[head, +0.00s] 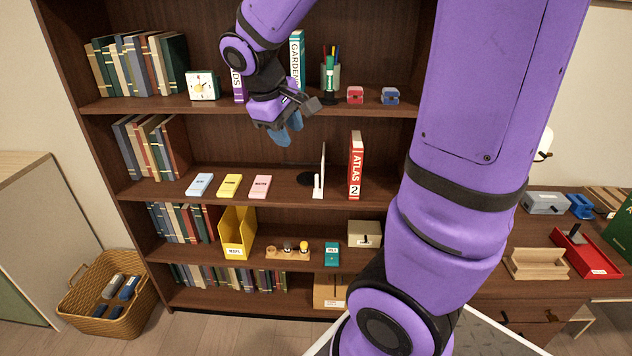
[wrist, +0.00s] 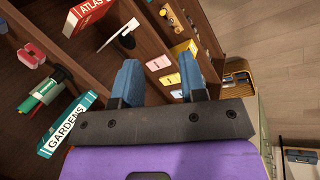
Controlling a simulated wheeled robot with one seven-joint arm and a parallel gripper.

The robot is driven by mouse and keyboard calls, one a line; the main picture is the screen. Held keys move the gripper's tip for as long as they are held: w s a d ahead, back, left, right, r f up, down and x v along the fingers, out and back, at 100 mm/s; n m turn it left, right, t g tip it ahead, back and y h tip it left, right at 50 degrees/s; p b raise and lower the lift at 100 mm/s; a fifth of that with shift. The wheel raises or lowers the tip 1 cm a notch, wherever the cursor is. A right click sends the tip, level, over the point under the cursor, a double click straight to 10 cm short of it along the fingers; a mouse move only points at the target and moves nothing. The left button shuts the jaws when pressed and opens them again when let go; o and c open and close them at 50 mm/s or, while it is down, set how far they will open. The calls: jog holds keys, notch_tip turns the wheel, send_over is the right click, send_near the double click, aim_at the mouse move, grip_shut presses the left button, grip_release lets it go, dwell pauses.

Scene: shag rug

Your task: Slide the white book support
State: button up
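The white book support (head: 318,187) stands on the middle shelf in the head view, an upright thin plate with a small white tab at its front. The red ATLAS book (head: 355,165) stands upright just to its right, with a gap between them. In the wrist view the white support (wrist: 119,34) shows near the top, beside the red ATLAS book (wrist: 88,10). My gripper (head: 288,130) is in front of the bookcase, above and left of the support and apart from it. In the wrist view its two blue fingers (wrist: 160,82) are spread with nothing between them.
Blue, yellow and pink boxes (head: 229,186) lie left of the support on the same shelf. Above are a clock (head: 203,86), the GARDENS book (head: 297,62), a pen cup (head: 330,75) and small red and blue items (head: 355,95). A wicker basket (head: 108,292) stands on the floor.

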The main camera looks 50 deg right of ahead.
jog(key=w+d+f+n+g+h, duration=0.2)
jog(key=w+d+f+n+h, duration=0.15)
jog(key=w+d+f, duration=0.45)
jog(key=n+h, duration=0.7)
jog(key=h, duration=0.1)
send_near(316, 181)
jog(key=s+a+r, duration=0.3)
jog(key=s+r, duration=0.2)
jog(key=r, duration=0.3)
jog(key=w+d+f+n+t+h, duration=0.1)
jog(key=d+f+n+t, duration=0.15)
jog(key=f, duration=0.25)
jog(key=w+d+f+n+t+h, duration=0.1)
jog(key=w+f+n+t, duration=0.1)
jog(key=f+n, duration=0.25)
jog(key=d, duration=0.6)
jog(key=w+d, duration=0.1)
jog(key=d, duration=0.3)
